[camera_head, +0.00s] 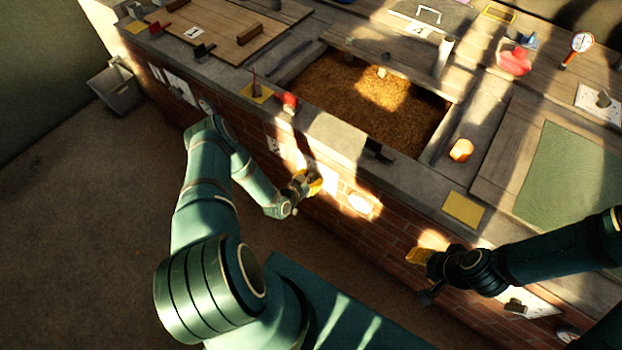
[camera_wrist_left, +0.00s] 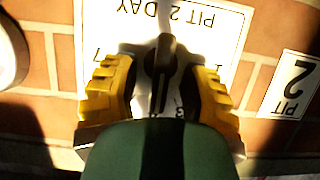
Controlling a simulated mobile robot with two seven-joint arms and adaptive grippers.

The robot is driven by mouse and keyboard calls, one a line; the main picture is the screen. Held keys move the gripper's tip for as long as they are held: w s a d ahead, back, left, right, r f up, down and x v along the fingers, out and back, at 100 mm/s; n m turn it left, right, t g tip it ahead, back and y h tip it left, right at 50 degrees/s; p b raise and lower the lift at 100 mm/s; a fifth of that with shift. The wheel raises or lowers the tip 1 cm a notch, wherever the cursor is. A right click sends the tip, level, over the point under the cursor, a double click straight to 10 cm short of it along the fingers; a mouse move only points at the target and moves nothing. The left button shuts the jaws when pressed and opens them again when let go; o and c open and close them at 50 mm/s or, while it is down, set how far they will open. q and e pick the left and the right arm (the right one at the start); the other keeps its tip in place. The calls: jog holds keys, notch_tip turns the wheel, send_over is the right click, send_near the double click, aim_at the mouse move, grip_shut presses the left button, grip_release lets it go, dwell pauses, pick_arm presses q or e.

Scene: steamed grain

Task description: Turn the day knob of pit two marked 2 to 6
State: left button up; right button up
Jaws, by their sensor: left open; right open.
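The pit two day panel (camera_wrist_left: 215,18) fills the middle of the left wrist view, upside down, reading "PIT 2 DAY". Most dial numbers are hidden by the fingers, so I cannot read the setting. In the head view my left gripper (camera_head: 303,186) is at the brick front, partly covering the white panel (camera_head: 327,172). My right gripper (camera_head: 424,262) is open and empty, low in front of the wall at right.
A "PIT 2" sign (camera_wrist_left: 292,85) is beside the panel. Above, the counter (camera_head: 330,133) edge overhangs near a grain pit (camera_head: 365,90). An orange cup (camera_head: 461,150) stands on top.

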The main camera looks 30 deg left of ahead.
pick_arm(q)
jog(key=shift+c, duration=0.4)
grip_shut()
jog(key=shift+d, duration=0.1)
jog(key=m+y, duration=0.1)
jog(key=m+y+p, duration=0.1)
jog(key=m, duration=0.1)
jog(key=shift+d+t, duration=0.3)
jog(key=m+y, duration=0.1)
jog(key=m, duration=0.1)
jog(key=shift+d+f+m+t+y, duration=0.2)
jog(key=shift+m+t+y, duration=0.1)
jog(key=shift+m+y, duration=0.1)
jog(key=shift+f+m+t+y, duration=0.1)
jog(key=shift+m+t+y, duration=0.2)
jog(key=shift+m+y, duration=0.55)
jog(key=shift+m+h, duration=0.25)
jog(key=shift+m, duration=0.2)
